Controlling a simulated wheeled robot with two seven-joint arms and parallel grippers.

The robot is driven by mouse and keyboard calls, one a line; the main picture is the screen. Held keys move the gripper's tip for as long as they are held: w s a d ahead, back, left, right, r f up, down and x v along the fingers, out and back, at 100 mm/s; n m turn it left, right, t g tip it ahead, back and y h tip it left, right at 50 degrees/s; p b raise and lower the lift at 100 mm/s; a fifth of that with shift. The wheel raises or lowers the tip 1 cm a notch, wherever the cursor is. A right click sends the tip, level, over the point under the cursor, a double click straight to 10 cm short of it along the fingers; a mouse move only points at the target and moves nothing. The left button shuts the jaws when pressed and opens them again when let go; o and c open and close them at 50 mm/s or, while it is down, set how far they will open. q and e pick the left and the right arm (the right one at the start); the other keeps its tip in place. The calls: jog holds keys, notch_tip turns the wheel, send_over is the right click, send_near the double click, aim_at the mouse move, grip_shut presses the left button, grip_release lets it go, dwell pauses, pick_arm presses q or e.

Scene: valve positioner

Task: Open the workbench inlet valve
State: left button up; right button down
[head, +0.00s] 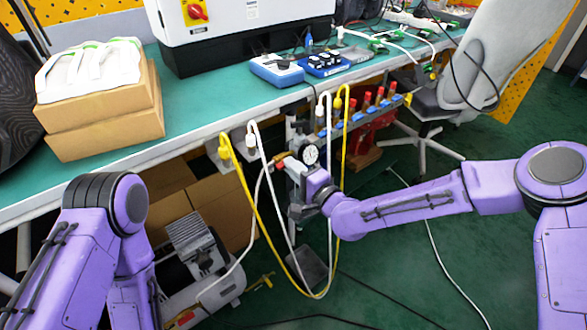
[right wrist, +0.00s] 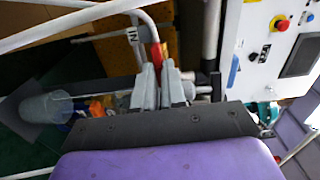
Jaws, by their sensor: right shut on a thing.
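The workbench inlet valve has a small red handle (head: 281,162) and sits below the front edge of the bench, just left of a round white pressure gauge (head: 310,154). My right gripper (head: 292,168) reaches it from the right. In the right wrist view the fingers of my right gripper (right wrist: 163,84) are close together, and the red handle (right wrist: 155,52) rises between their tips. The gripper is shut on the handle; the fingers hide its lower part and most of the valve body. My left arm shows at the lower left, but its gripper is out of view.
White and yellow hoses (head: 246,190) hang in loops close to my right gripper. A manifold with several red-handled valves (head: 366,103) lies right of it. The green bench (head: 205,110) overhangs above. A compressor (head: 202,283) and cardboard boxes stand below left.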

jog(key=shift+m, duration=0.3)
jog(key=c, duration=1.2)
grip_release()
jog(key=v, duration=1)
jog(key=shift+s+d+p, duration=0.2)
jog(key=shift+p, duration=0.15)
